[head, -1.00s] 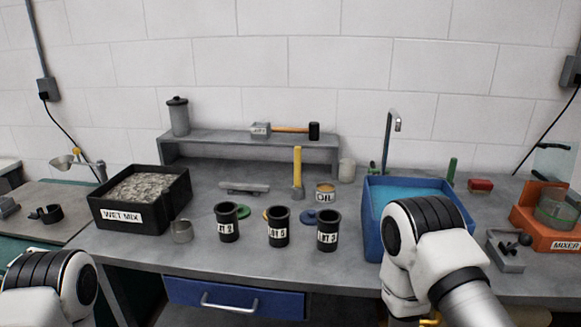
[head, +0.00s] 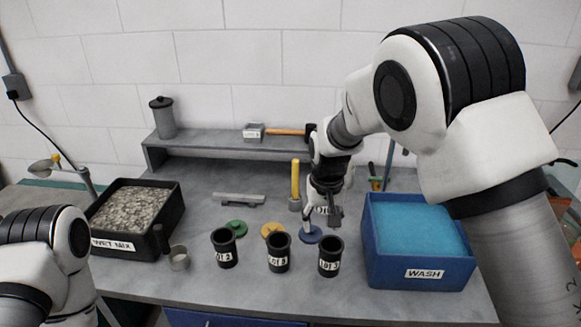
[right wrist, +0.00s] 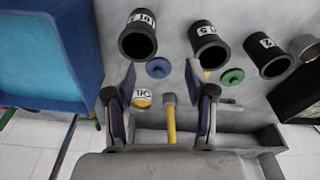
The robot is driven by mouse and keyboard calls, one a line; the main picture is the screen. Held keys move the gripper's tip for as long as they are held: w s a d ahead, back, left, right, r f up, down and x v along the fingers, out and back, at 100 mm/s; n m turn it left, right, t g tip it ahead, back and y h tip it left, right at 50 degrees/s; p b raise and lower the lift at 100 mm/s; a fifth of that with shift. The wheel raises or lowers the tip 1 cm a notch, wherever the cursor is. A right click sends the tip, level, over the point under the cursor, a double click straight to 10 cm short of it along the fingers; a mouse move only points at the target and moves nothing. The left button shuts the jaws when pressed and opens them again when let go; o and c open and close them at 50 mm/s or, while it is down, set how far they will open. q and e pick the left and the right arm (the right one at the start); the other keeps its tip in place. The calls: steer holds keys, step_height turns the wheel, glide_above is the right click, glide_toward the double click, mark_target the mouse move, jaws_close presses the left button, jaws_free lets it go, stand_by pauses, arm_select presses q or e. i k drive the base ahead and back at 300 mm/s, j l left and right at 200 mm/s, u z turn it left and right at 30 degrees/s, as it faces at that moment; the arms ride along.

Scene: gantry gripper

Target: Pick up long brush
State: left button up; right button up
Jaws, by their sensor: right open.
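A long tool with a yellow handle and grey head, which I take for the long brush (head: 295,181), is on the bench in front of the shelf; its bristles cannot be made out. It also shows in the right wrist view (right wrist: 171,122), lying between the lines of the two fingers but not touched by them. My right gripper (head: 321,212) is open and empty, pointing down over the bench just right of the brush, above the blue lid. Its fingers (right wrist: 160,85) are spread apart in the wrist view. My left arm shows at lower left; its gripper is out of view.
Three black lot cups (head: 279,252) stand in front, with green, yellow and blue lids (head: 308,235) behind. The oil tin (right wrist: 142,97) is beside the brush. The blue wash tub (head: 420,273) is right, the wet mix box (head: 172,205) left. A shelf (head: 220,145) stands behind.

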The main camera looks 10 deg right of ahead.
mark_target(295, 197)
steer(key=i, duration=1)
